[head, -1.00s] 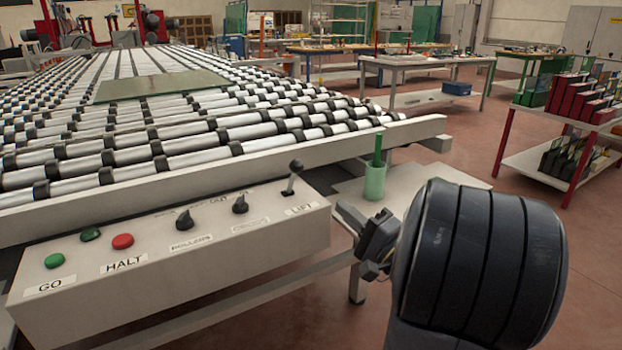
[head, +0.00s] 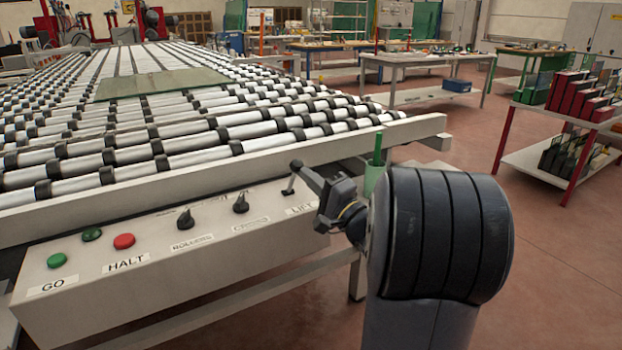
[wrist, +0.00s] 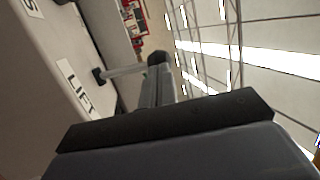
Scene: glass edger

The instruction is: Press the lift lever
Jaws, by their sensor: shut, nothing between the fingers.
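The lift lever (head: 290,184) is a thin metal stick with a black knob on the right end of the grey control panel (head: 190,265), beside the LIFT label. It stands up with a slight lean. My gripper (head: 311,178) is shut and empty, with its fingertips right at the knob from the right. In the wrist view the lever's shaft (wrist: 125,70) runs to the knob, which sits just past the tips of my gripper (wrist: 160,88). I cannot tell whether they touch.
The panel also has a red HALT button (head: 124,241), a green GO button (head: 57,260) and two black knobs. The roller table (head: 190,140) with a glass sheet (head: 160,84) lies behind. A green cup (head: 374,178) stands behind my arm.

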